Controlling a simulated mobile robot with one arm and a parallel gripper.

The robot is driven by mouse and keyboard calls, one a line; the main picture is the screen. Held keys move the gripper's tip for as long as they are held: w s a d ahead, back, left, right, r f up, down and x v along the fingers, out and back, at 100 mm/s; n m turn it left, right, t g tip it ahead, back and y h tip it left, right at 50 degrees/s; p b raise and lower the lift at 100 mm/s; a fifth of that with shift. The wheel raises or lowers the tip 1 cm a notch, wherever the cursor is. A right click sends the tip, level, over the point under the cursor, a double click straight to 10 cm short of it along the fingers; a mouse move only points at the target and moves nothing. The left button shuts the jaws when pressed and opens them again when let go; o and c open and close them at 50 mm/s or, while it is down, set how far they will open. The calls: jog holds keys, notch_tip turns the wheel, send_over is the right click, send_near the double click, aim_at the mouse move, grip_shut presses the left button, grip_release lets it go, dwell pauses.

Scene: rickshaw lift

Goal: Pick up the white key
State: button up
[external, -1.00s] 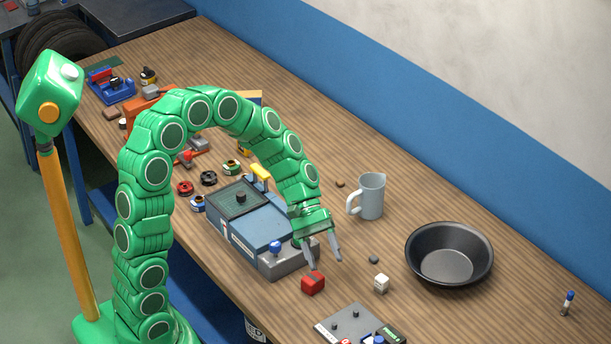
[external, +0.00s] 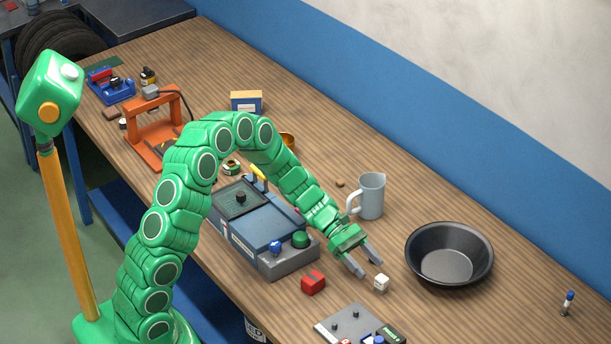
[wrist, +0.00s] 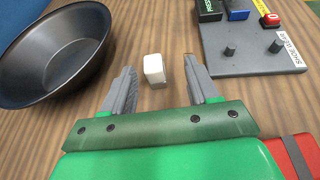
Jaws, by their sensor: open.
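The white key (external: 381,283) is a small white cube-like cap lying on the wooden bench. It also shows in the wrist view (wrist: 154,70), ahead of and between the lines of my two fingers. My gripper (external: 370,267) is open and empty, with its grey fingertips just above and beside the key on its left. In the wrist view my gripper (wrist: 158,82) has its fingers spread wide, one on each side of the key. I cannot tell whether either finger touches it.
A black bowl (external: 449,254) stands right of the key, and a grey jug (external: 371,196) behind it. A grey board with pegs (external: 345,325) is in front.

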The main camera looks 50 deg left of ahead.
aim_at(380, 276)
jog(key=shift+w+f, duration=0.15)
jog(key=shift+f, duration=0.05)
jog(key=shift+x, duration=1.25)
jog(key=d+f, duration=0.1)
jog(key=w+d+f, duration=0.1)
jog(key=d, duration=0.1)
jog(key=shift+w+d, duration=0.15)
jog(key=shift+d, duration=0.05)
jog(key=shift+d+f, duration=0.15)
jog(key=shift+d, duration=0.4)
jog(key=c, duration=1)
jog(key=shift+c, duration=0.2)
